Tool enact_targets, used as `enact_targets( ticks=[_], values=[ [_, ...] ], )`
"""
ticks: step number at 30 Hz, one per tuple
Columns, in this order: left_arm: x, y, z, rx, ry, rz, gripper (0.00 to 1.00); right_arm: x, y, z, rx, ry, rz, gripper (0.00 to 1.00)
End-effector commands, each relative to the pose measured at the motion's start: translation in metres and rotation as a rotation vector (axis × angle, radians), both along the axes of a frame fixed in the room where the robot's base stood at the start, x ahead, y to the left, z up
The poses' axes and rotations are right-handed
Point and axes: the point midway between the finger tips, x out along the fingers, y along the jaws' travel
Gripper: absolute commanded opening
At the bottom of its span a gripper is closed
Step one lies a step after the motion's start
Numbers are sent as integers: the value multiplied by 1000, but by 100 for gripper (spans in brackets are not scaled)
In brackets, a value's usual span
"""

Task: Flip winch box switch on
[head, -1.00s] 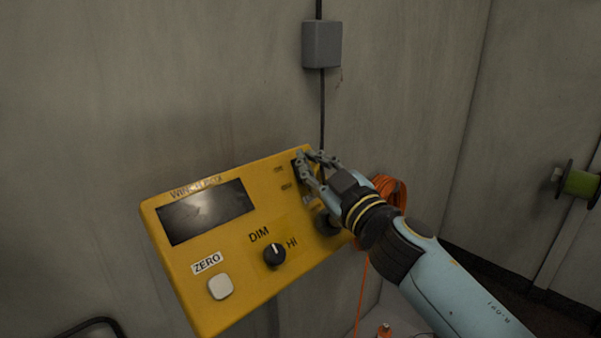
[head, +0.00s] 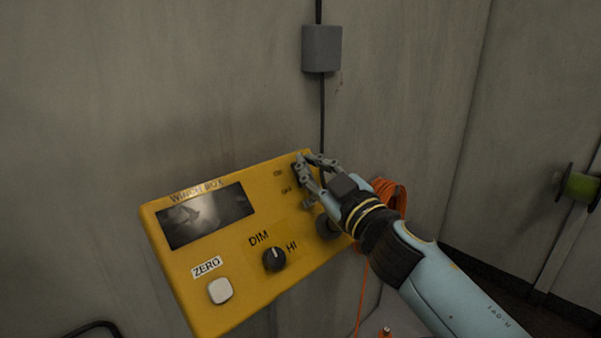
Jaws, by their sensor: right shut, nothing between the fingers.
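The yellow winch box (head: 236,288) is tilted in the picture, in front of the wall. Its dark screen (head: 205,215) shows a pale reflection or image. The box's switch (head: 297,176) is a dark part beside the ON and OFF labels, near the upper right corner, and my fingers mostly cover it. I cannot tell which way it is set. My right gripper (head: 306,178) is shut and empty, with its fingertips at the switch. My left gripper is not in view.
A DIM knob (head: 274,259), a white ZERO button (head: 220,290) and a dark round part (head: 327,227) are on the box face. An orange cable coil (head: 390,194) hangs just behind my right wrist. A grey junction box (head: 321,48) is on the wall above. A green spool (head: 580,186) is far right.

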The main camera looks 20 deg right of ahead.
Motion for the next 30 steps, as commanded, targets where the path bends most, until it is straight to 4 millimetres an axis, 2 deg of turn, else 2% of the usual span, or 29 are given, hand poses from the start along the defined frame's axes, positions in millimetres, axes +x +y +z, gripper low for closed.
enact_targets(
  ticks=[30],
  values=[
    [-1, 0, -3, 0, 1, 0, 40, 7, 2, -5, 0, 0, 0, 0]
  ],
)
